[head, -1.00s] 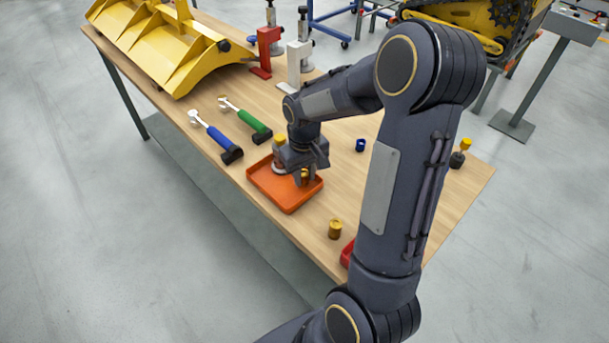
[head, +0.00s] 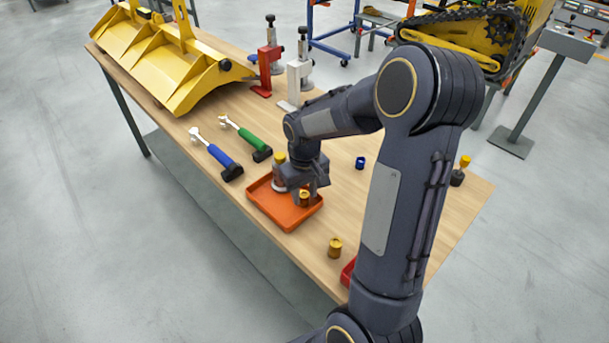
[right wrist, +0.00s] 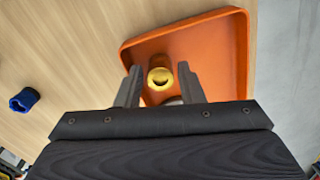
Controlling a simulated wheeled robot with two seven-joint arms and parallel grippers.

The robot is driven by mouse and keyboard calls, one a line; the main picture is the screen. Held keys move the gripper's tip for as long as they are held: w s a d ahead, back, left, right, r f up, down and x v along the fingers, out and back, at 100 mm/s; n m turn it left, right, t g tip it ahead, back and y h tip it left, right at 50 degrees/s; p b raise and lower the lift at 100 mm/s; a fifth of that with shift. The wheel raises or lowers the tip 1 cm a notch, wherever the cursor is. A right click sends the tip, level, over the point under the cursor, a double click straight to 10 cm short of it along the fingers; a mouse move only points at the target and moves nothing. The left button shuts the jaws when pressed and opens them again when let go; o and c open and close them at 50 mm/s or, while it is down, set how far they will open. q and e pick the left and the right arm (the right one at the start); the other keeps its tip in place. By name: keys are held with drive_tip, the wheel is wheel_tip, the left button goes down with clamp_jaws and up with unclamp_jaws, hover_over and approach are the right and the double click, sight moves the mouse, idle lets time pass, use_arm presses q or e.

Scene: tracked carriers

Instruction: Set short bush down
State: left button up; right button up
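The short bush (head: 304,198), a small brass-yellow ring, stands in the front right part of the orange tray (head: 262,204) on the table. In the right wrist view the bush (right wrist: 160,78) shows from above, over the orange tray floor (right wrist: 215,60). My right gripper (head: 309,192) is low over the tray, its fingers on either side of the bush. In the right wrist view the fingers (right wrist: 160,70) are apart, with a gap on each side of the bush. My left gripper is not in view.
A yellow-topped part with a grey disc (head: 279,185) stands in the tray beside my gripper. Another brass bush (head: 335,247), a blue ring (head: 360,162) and part of a red tray (head: 348,272) are nearby. Blue-handled (head: 226,164) and green-handled (head: 254,145) tools lie left.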

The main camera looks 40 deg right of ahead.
sight(304, 194)
wheel_tip(304, 194, up, 11)
drive_tip(key=s+a+r+t+y, duration=0.1)
drive_tip(key=s+a+t+y, duration=0.2)
drive_tip(key=s+a, duration=1.1)
drive_tip(key=shift+s+a+r+t+y, duration=0.2)
drive_tip(key=shift+s+a+t+y, duration=0.2)
drive_tip(key=shift+s+t, duration=0.95)
